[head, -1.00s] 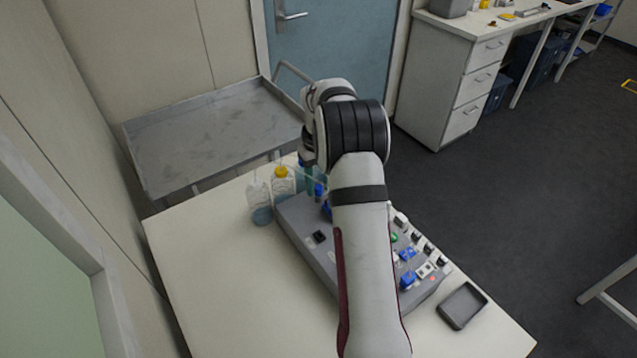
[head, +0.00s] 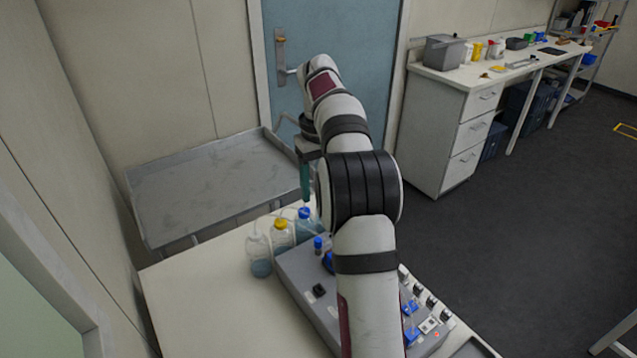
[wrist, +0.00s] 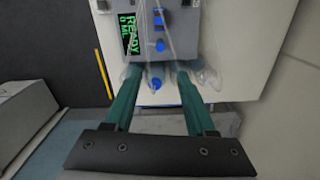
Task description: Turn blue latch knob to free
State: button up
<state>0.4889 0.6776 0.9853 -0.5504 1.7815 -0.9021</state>
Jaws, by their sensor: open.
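The grey bioreactor unit (head: 297,272) stands on the white table and has several blue parts. One blue knob (head: 318,243) stands at its far end, with another blue part (head: 328,262) partly behind my arm. More blue parts (head: 410,308) sit at the near right. I cannot tell which is the latch knob. In the wrist view a round blue knob (wrist: 160,46) and a blue block (wrist: 161,17) sit beside the green display. My gripper (head: 306,199) hangs above the bottles behind the unit. Its teal fingers (wrist: 158,73) are apart and empty, pointing toward the unit.
A blue-capped bottle (head: 305,222), a yellow-capped bottle (head: 281,235) and a clear bottle (head: 259,255) with tubing stand behind the unit. A grey tray table (head: 205,185) lies beyond. My arm hides part of the unit. The table's left side is clear.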

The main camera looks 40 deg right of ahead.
jog(key=shift+r, duration=0.5)
jog(key=m, duration=1.2)
send_near(318, 239)
notch_tip(318, 239, down, 9)
jog(key=shift+r, duration=0.1)
grip_shut()
